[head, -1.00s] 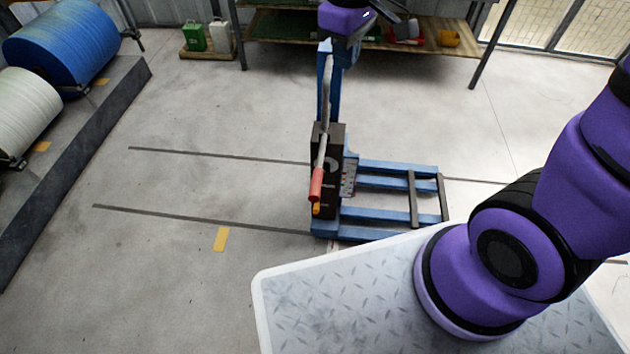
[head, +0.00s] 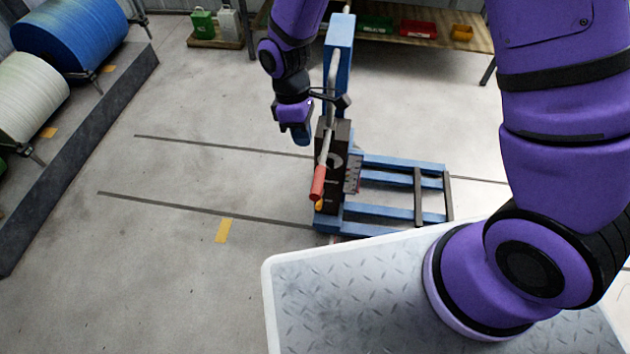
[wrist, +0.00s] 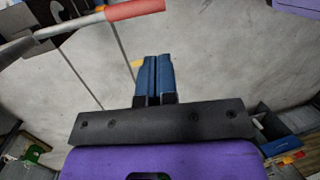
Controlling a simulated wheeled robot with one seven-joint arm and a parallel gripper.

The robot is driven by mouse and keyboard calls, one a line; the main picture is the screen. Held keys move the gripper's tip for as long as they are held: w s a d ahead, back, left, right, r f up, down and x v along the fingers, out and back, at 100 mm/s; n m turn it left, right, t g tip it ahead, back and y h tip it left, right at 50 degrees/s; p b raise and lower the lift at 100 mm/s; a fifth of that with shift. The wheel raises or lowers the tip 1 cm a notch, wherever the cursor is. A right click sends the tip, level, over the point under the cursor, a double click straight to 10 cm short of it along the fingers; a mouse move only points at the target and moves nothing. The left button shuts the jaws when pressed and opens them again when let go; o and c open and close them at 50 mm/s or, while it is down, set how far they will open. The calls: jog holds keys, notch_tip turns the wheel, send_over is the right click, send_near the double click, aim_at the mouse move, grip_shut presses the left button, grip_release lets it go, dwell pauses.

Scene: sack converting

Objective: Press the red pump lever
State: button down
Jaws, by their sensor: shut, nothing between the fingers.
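The red pump lever (head: 318,183) is the red grip at the low end of a grey bar on the blue pallet lifter (head: 338,55). A small orange tip shows just below the grip. In the wrist view the red grip (wrist: 134,9) is at the top, with its grey bar running to the left. My gripper (head: 301,138) hangs to the left of the lifter's mast, above and left of the red grip and apart from it in the picture. In the wrist view my gripper's blue fingers (wrist: 154,80) are together, with nothing between them.
The lifter's blue forks (head: 400,163) stretch right along the floor. Blue and white rolls (head: 70,38) stand at the far left behind a dark kerb. A shelf with bins (head: 417,29) is at the back. Floor left of the lifter is clear.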

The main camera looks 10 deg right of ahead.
aim_at(313, 192)
jog(key=shift+s+a+f, duration=0.1)
jog(key=shift+f, duration=0.25)
jog(key=x, duration=1.4)
jog(key=shift+s, duration=0.1)
jog(key=shift+f, duration=0.1)
